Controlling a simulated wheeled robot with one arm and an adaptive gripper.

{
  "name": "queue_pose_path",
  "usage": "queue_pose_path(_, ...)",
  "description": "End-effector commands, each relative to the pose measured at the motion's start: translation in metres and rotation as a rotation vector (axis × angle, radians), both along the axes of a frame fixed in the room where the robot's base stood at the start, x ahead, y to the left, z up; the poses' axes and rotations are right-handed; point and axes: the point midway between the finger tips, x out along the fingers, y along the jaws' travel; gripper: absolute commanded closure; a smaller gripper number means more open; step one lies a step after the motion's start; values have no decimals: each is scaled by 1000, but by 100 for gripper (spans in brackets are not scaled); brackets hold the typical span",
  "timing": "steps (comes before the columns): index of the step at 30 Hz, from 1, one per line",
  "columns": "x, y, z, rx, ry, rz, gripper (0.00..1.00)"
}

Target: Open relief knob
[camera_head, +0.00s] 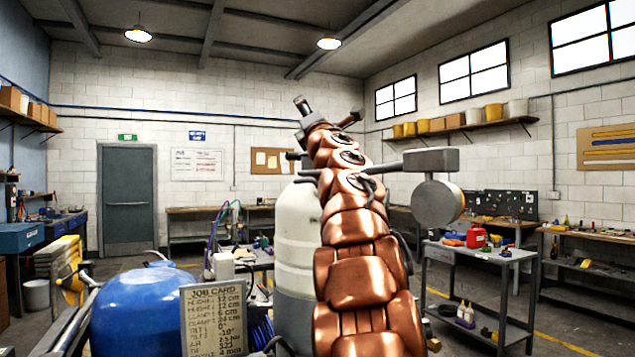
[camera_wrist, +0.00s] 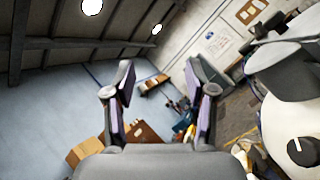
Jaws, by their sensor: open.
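My gripper (camera_wrist: 158,82) shows in the wrist view with its two fingers spread wide and nothing between them. In the head view my copper arm rises through the middle, hiding part of what stands behind it. A blue rounded tank (camera_head: 145,312) stands at the lower left, with a job card (camera_head: 212,322) beside it. A tall white tank (camera_head: 296,240) with a grey lower part stands just behind my arm. In the wrist view, a large grey cylinder (camera_wrist: 290,70) is close at the right of my gripper.
A grey cart (camera_head: 478,255) with bottles and a red can stands at the right. Workbenches (camera_head: 200,212) line the back wall, near a grey door (camera_head: 127,198). A patch of floor at the lower right is clear.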

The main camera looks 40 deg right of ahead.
Motion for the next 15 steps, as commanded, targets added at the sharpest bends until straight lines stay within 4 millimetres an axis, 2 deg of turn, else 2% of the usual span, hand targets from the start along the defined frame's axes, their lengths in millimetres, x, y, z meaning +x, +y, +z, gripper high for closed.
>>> queue_pose_path(3,-2,4,11,-261,71,-32,44)
queue_pose_path(8,-3,11,1,-594,203,-73,44)
queue_pose_path(11,-5,10,-18,-793,302,-101,44)
queue_pose_path(15,-15,-2,-57,-1050,457,-144,44)
